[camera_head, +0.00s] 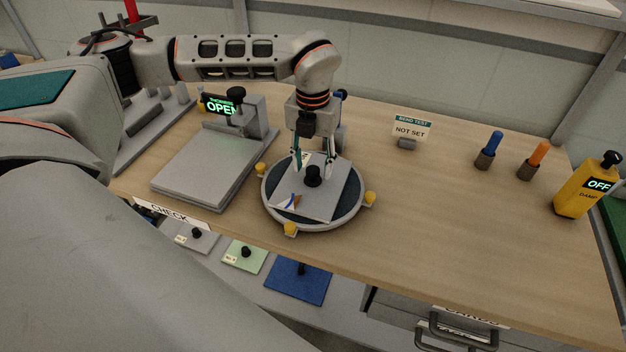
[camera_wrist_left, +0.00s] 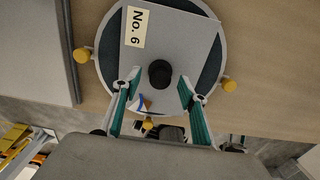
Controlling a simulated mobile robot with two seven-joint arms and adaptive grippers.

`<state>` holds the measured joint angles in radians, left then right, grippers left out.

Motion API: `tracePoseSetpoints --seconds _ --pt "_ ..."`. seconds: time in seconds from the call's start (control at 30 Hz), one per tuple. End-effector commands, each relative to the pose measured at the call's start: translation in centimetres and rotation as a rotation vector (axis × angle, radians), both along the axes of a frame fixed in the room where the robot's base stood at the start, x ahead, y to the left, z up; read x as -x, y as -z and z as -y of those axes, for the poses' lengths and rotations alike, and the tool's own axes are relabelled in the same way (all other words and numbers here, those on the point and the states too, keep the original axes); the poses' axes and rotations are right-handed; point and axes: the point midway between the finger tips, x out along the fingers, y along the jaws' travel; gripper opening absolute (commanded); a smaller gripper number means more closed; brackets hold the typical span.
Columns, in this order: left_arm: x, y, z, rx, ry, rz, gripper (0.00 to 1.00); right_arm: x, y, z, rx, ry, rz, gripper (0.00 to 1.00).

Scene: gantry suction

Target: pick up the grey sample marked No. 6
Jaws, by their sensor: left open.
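The grey sample (camera_head: 323,202) is a flat square plate with a black knob on top. It lies on a round dark turntable (camera_head: 275,212) with yellow knobs at its rim. In the left wrist view the plate (camera_wrist_left: 185,40) bears a label reading "No. 6", and its black knob (camera_wrist_left: 160,74) stands near the middle. A blue and brown mark shows near one corner. My left gripper (camera_head: 313,172) points down over the plate, open, with its fingers on either side of the knob. In the left wrist view the open fingers (camera_wrist_left: 158,92) reach toward the knob. My right gripper is not in view.
A grey press-like fixture (camera_head: 205,165) with an "OPEN" display stands left of the turntable. A "NOT SET" sign (camera_head: 411,129), blue (camera_head: 489,150) and orange (camera_head: 533,160) handled tools and a yellow "OFF" box (camera_head: 585,188) stand to the right. Other knobbed plates lie on a lower shelf.

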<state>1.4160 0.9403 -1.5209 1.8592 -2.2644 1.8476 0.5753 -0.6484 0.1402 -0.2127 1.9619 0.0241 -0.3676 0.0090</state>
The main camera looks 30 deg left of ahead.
Motion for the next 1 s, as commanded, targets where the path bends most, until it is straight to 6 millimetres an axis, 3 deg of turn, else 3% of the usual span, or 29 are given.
tracePoseSetpoints --seconds 0.27,0.4,0.43,0.77,1.0 --pt "0.0 0.3 0.0 0.0 0.001 0.0 0.4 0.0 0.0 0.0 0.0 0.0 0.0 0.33" --pt "0.0 0.3 0.0 0.0 0.001 0.0 0.04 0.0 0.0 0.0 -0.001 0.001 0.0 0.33" --pt "0.0 0.3 0.0 0.0 0.001 0.0 0.0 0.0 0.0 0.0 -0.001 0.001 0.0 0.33" --pt "-0.1 0.1 0.0 0.0 0.001 0.002 0.0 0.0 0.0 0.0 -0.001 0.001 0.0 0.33" --pt "-0.1 -1.6 0.0 0.001 0.001 0.004 0.0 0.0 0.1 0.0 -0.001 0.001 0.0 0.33"
